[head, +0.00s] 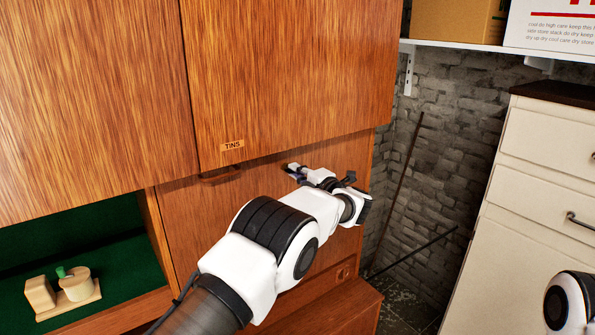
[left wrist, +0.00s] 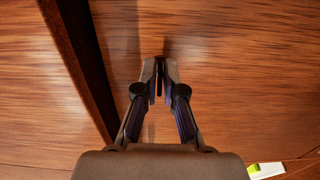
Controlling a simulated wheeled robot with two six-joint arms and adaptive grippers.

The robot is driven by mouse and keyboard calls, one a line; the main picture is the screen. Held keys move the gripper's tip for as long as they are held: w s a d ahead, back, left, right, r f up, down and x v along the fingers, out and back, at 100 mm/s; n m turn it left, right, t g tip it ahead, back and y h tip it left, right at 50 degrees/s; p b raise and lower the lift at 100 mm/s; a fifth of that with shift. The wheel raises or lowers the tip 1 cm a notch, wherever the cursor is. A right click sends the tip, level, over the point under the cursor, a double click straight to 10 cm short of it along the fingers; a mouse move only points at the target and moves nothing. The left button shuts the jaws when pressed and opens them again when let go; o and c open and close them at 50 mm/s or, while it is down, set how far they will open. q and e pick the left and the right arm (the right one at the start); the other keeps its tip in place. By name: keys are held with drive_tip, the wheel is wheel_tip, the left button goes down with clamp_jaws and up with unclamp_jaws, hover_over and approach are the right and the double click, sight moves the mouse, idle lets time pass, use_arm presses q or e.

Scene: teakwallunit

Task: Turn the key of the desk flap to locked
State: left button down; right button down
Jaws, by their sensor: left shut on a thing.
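The desk flap (head: 205,225) is an upright wood panel below the door labelled TINS. It also fills much of the left wrist view (left wrist: 240,90). My left gripper (head: 293,169) is at the upper part of this panel, just under the door's lower edge. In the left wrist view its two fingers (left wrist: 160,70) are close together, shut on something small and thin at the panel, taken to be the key. The fingers hide the key, so I cannot tell how it is turned. My right gripper is out of view.
The TINS door (head: 290,70) hangs just above my left gripper. Left of the flap is an open green-lined compartment (head: 95,255) with small wooden things (head: 75,284). A pale drawer cabinet (head: 535,180) stands at right. Thin rods (head: 400,185) lean against the brick wall.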

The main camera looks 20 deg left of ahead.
use_arm(q)
drive_tip(key=shift+r, duration=0.1)
idle(0.3)
drive_tip(key=c, duration=1.4)
unclamp_jaws()
drive_tip(key=shift+o, duration=0.3)
drive_tip(key=shift+a, duration=0.2)
drive_tip(key=shift+d, duration=0.15)
